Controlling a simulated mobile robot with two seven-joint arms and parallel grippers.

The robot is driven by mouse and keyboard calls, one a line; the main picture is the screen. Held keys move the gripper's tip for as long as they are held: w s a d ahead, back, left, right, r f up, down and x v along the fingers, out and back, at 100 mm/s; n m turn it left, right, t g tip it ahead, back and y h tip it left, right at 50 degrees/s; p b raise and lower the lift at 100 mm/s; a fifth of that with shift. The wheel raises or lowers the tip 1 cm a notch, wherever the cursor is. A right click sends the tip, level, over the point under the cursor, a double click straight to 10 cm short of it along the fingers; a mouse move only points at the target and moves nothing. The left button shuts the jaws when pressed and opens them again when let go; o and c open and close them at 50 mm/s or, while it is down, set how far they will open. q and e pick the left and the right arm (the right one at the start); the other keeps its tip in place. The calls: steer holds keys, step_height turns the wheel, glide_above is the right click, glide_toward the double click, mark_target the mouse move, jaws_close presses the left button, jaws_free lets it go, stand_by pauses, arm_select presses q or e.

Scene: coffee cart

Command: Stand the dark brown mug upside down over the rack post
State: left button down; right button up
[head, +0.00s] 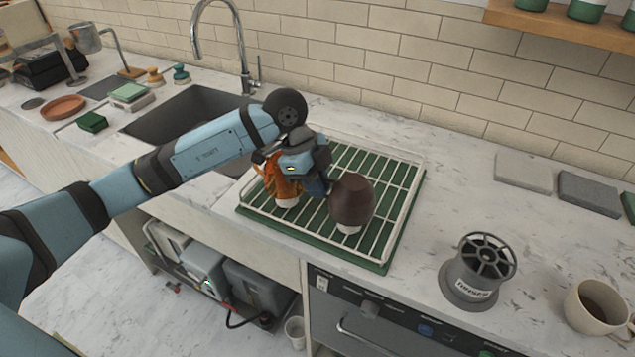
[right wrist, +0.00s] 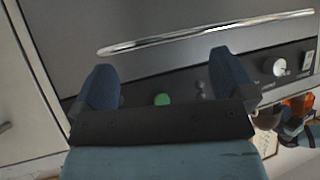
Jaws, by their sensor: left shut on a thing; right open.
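The dark brown mug (head: 352,196) is upside down over a white rack post (head: 349,229), whose lower part shows beneath its mouth. The mug looks slightly tilted, and how far the post reaches inside is hidden. My left gripper (head: 319,186) is shut at the mug's left side; the mug's handle is hidden there. The wire drying rack (head: 405,200) stands on a green mat. My right gripper (right wrist: 160,78) is open and empty in the right wrist view, in front of the cabinet front; it does not show in the head view.
An orange patterned mug (head: 270,178) is upside down over another white post (head: 287,203), close behind my left gripper's left side. The sink (head: 185,115) is at the left. A grey round stand (head: 480,270) and a cream mug (head: 597,305) stand at the right. The rack's right part is free.

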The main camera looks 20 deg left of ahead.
arm_select(q)
steer(key=c, duration=1.1)
jaws_free()
